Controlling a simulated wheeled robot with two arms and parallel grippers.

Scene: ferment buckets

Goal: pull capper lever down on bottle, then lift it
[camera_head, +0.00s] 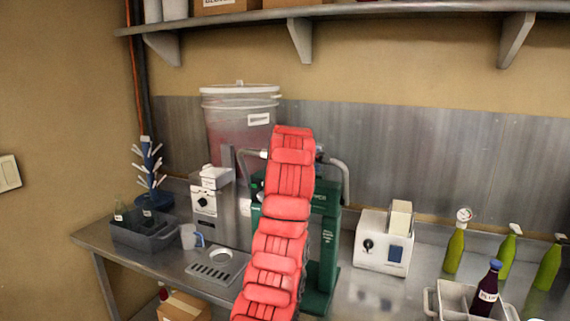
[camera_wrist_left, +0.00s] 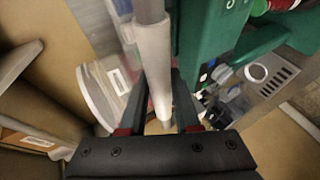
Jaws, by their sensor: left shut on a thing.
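The green capper (camera_head: 326,250) stands on the steel counter in the middle of the head view, largely hidden behind my red arm. Grey bent lever bars (camera_head: 346,178) show on both sides of the arm near the capper's top. In the left wrist view, the lever's pale grip (camera_wrist_left: 153,55) runs between the fingers of my left gripper (camera_wrist_left: 158,112), which is shut on it. The capper's green body (camera_wrist_left: 212,35) is right beside it there. My left gripper is hidden in the head view. A bottle in the capper cannot be seen. My right gripper is not in view.
A lidded bucket (camera_head: 238,115) and a dispenser (camera_head: 208,200) stand left of the capper. A white machine (camera_head: 384,243) stands to its right. Green bottles (camera_head: 454,250) and a caddy (camera_head: 455,298) with a dark bottle (camera_head: 486,290) are farther right. A shelf (camera_head: 350,10) hangs above.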

